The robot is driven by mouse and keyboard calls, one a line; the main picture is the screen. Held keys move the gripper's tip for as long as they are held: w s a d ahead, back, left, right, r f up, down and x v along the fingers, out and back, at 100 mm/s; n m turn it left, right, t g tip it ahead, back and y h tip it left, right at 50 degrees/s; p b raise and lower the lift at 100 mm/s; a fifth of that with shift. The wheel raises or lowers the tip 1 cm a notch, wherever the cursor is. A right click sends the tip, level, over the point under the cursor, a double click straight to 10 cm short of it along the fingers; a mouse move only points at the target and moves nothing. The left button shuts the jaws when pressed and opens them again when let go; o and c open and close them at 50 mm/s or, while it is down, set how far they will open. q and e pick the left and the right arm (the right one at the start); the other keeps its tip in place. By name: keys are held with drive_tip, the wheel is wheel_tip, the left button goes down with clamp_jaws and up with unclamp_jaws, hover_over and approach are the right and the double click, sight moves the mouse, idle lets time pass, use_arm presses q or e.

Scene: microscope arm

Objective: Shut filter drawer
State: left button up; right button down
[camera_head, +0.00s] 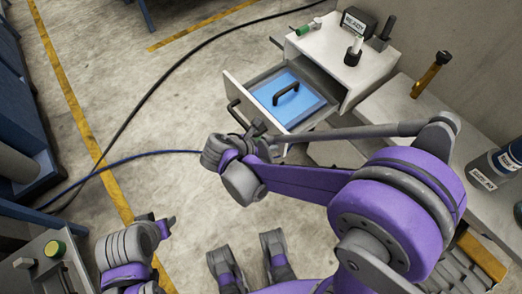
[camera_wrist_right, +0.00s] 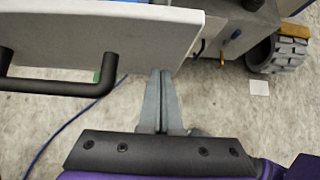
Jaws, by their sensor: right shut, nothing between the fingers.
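The filter drawer (camera_head: 243,112) stands open in the head view, pulled out of the white cabinet toward the lower left. A blue filter (camera_head: 268,93) with a black handle lies in it. The drawer's front carries a black bar handle (camera_head: 237,116). In the right wrist view the white drawer front (camera_wrist_right: 150,30) and its handle (camera_wrist_right: 50,86) fill the upper left. My right gripper (camera_head: 258,128) is shut and empty; its fingertips (camera_wrist_right: 161,74) are by the front's lower right corner, contact unclear. My left gripper (camera_head: 168,226) is low at left, its jaw state unclear.
The white cabinet (camera_head: 338,45) has a black box marked READY, a green-capped tube and other small items on top. A hammer-like tool (camera_head: 430,74) stands on the grey bench at right. Cables (camera_head: 150,95) cross the floor. Open floor lies left of the drawer.

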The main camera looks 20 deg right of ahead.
drive_tip(key=shift+w+d, duration=0.1)
drive_tip(key=shift+d, duration=0.15)
drive_tip(key=b, duration=0.1)
approach(337, 103)
drive_tip(key=x, duration=0.4)
drive_tip(key=shift+f, duration=0.45)
use_arm(q)
drive_tip(key=shift+a+f, duration=0.15)
drive_tip(key=shift+f, duration=0.6)
use_arm(e)
drive_tip(key=shift+d+r, duration=0.1)
drive_tip(key=shift+d, duration=0.15)
drive_tip(key=shift+a, duration=0.25)
drive_tip(key=a, duration=0.1)
drive_tip(key=s+a, duration=0.1)
drive_tip(key=a, duration=0.1)
drive_tip(key=a+r, duration=0.1)
drive_tip(key=shift+s+a, duration=0.25)
drive_tip(key=shift+s, duration=0.1)
use_arm(q)
drive_tip(key=shift+s+a+r+p, duration=0.4)
drive_tip(key=shift+r+p, duration=0.05)
drive_tip(key=shift+r, duration=0.2)
drive_tip(key=shift+s+a+r+p, duration=0.35)
drive_tip(key=shift+s+r+p, duration=0.1)
drive_tip(key=shift+r, duration=0.15)
use_arm(e)
drive_tip(key=v, duration=0.8)
drive_tip(key=shift+a, duration=0.25)
